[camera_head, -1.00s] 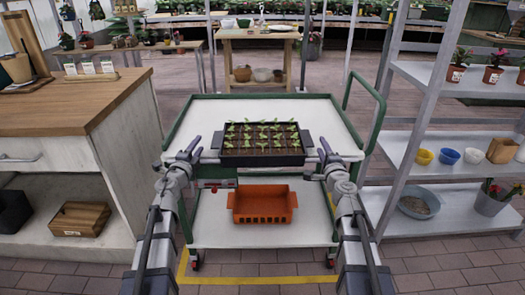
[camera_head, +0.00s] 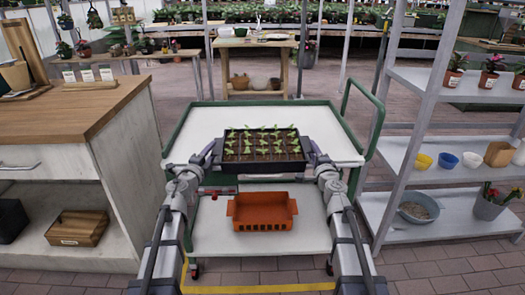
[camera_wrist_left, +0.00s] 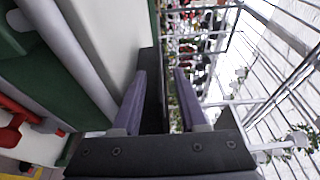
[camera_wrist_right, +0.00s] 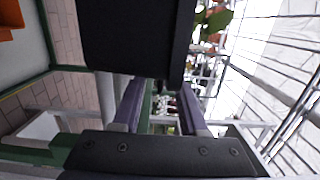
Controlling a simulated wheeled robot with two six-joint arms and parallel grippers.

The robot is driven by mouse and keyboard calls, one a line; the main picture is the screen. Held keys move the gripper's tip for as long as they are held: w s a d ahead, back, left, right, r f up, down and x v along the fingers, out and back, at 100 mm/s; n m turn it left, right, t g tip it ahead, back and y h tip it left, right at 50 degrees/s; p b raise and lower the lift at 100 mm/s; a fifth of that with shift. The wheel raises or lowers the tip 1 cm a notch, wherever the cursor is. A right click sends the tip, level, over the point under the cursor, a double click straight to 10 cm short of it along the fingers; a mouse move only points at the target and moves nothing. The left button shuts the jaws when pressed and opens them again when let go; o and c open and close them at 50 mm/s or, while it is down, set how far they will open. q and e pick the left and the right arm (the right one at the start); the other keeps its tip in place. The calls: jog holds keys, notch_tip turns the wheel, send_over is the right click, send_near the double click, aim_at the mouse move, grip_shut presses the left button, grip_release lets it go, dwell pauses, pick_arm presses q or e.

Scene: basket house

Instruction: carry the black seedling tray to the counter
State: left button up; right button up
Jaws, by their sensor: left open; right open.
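The black seedling tray (camera_head: 263,166), filled with green seedlings, lies on the white top of a green-framed cart (camera_head: 190,125). The wood-topped counter (camera_head: 90,108) is at the left. My left gripper (camera_head: 214,152) is open at the tray's left end, with a dark strip of tray (camera_wrist_left: 153,95) between its fingers in the left wrist view. My right gripper (camera_head: 312,150) is open at the tray's right end. In the right wrist view the tray's dark end (camera_wrist_right: 130,35) is close ahead of its fingers; whether they touch it is unclear.
An orange crate (camera_head: 262,212) sits on the cart's lower shelf. The cart's green handle (camera_head: 375,105) rises at the right, near a metal shelf unit (camera_head: 425,85) with pots. Signs and a wooden holder stand at the counter's back; its near top is clear.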

aim_at(217, 145)
pick_arm(q)
jog(key=x, duration=0.4)
jog(key=shift+w, duration=0.2)
pick_arm(e)
jog(key=w, duration=0.4)
jog(key=shift+w+a, duration=0.15)
jog(key=shift+a, duration=0.1)
pick_arm(q)
grip_shut()
pick_arm(e)
grip_shut()
dwell(0.4)
